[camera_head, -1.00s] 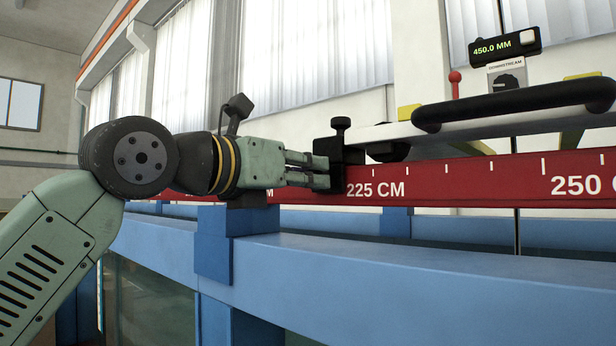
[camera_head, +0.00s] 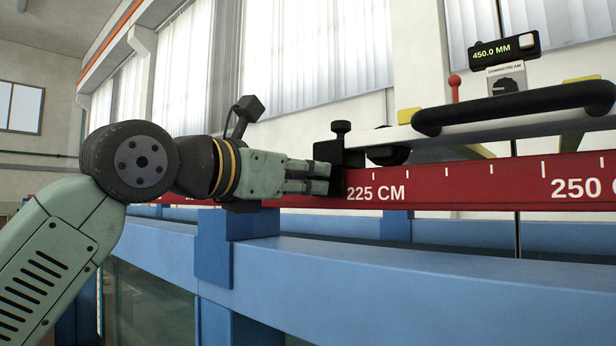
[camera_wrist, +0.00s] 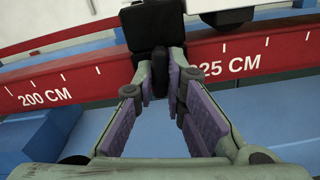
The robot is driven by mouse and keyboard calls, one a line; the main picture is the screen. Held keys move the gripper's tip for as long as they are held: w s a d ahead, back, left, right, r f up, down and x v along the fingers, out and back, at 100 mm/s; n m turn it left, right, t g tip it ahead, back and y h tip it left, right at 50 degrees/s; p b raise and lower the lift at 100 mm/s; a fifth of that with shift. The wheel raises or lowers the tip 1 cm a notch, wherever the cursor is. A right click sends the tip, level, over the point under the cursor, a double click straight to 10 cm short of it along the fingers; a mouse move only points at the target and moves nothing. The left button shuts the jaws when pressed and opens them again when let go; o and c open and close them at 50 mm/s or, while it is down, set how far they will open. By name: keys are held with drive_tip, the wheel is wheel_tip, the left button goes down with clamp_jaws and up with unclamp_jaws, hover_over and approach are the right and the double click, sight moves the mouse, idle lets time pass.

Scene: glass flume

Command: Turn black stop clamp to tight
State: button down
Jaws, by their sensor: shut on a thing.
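The black stop clamp (camera_head: 345,152) sits on the red rail (camera_head: 440,185) just left of the 225 CM mark, with a small upright knob (camera_head: 341,127) on top. In the wrist view the clamp's dark block (camera_wrist: 150,24) is at the top centre. My gripper (camera_head: 322,178) reaches it from the left. In the wrist view my gripper (camera_wrist: 161,82) is shut on a narrow black part of the clamp, with a fingertip on each side.
A carriage plate with a black handle (camera_head: 515,105) lies right of the clamp. Above it are a 450.0 MM display (camera_head: 504,48), a dial (camera_head: 506,85) and a red-tipped lever (camera_head: 455,82). The blue flume beam (camera_head: 420,265) runs below the rail.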

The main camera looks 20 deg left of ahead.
drive_tip(key=c, duration=1.6)
unclamp_jaws()
drive_tip(key=shift+c, duration=0.2)
drive_tip(key=shift+s, duration=0.1)
drive_tip(key=v, duration=1.2)
